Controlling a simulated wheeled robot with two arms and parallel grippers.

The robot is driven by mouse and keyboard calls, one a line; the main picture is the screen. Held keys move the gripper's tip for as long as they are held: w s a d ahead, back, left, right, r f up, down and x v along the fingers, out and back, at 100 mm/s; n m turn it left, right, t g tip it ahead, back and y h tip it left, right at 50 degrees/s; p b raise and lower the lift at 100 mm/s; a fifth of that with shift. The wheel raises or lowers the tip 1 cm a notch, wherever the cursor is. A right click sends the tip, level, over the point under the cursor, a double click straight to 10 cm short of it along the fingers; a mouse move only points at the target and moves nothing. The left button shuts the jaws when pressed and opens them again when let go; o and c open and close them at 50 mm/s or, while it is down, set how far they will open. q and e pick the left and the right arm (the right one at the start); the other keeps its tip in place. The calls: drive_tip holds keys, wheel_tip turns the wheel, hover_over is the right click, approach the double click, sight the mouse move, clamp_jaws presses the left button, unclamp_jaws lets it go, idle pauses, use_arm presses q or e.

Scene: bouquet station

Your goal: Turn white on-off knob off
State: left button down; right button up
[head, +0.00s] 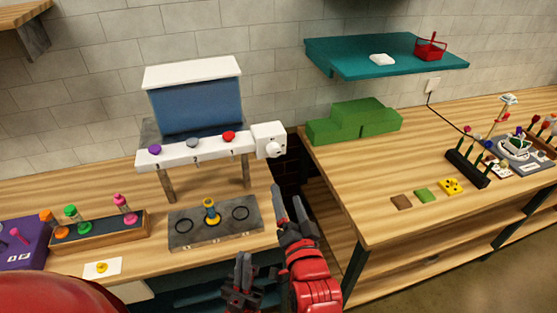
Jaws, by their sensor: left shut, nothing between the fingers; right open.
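The white on-off knob (274,148) sits on the front of a white box (268,130) at the right end of a white panel (195,149). Its exact turn angle is too small to tell. My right gripper (289,198) is open and empty, its fingers pointing up below and slightly right of the knob, apart from it. My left gripper (243,262) is shut and empty, lower in the picture, in front of the grey base plate and well below the knob.
The panel also carries purple (155,149), grey (192,143) and red (229,135) knobs. A grey plate (188,234) holds a yellow vial below it. A rack of coloured bottles (98,230) stands left. A gap separates this table from the right table (350,190).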

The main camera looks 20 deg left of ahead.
drive_tip(key=b, duration=1.3)
approach(275, 153)
drive_tip(key=p+x, duration=0.3)
drive_tip(key=x, duration=0.5)
drive_tip(key=shift+w+r, duration=0.1)
drive_tip(key=shift+w, duration=0.15)
clamp_jaws()
